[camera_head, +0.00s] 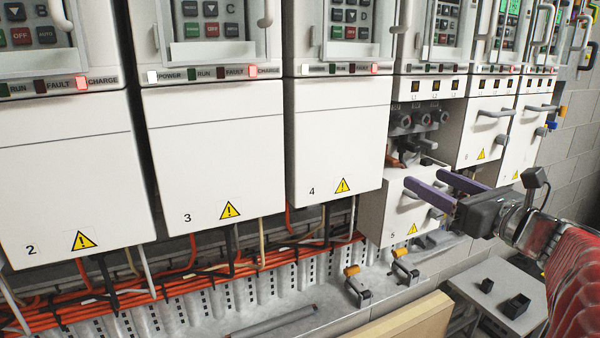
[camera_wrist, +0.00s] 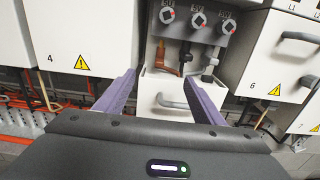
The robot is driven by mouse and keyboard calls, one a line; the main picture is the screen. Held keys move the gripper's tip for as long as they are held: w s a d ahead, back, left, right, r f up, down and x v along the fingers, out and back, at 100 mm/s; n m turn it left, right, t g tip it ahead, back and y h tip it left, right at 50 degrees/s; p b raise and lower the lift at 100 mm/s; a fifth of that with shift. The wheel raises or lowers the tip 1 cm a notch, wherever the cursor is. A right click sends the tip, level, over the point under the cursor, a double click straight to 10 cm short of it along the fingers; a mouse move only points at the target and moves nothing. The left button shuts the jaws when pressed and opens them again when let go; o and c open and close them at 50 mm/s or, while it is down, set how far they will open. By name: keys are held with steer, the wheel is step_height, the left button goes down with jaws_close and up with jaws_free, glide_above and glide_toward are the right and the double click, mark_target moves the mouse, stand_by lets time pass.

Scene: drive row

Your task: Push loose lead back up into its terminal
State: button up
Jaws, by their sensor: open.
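The opened bay of drive 5 shows a row of three round terminals, seen in the head view (camera_head: 420,118) and the wrist view (camera_wrist: 198,19).
The lowered cover 5 (camera_head: 376,208) has grey handles. Closed cover 4 (camera_head: 335,140) and closed cover 6 (camera_head: 478,128) flank the bay. Orange cables (camera_head: 190,285) run along the tray below. A small table (camera_head: 482,284) with dark blocks stands at the lower right.

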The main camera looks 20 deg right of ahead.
mark_target(396, 164)
steer(key=shift+w, duration=0.15)
steer(key=shift+w+a, duration=0.25)
steer(key=shift+w, duration=1.35)
steer(key=shift+w+a, duration=0.2)
steer(key=shift+w, duration=1.45)
steer(key=shift+w+a, duration=0.25)
steer(key=shift+w, duration=1.35)
steer(key=shift+c, duration=0.3)
jaws_close()
steer(key=shift+r, duration=1.2)
steer(key=shift+o, duration=1.6)
jaws_free()
steer(key=shift+s+d, duration=0.1)
steer(key=shift+s, duration=0.1)
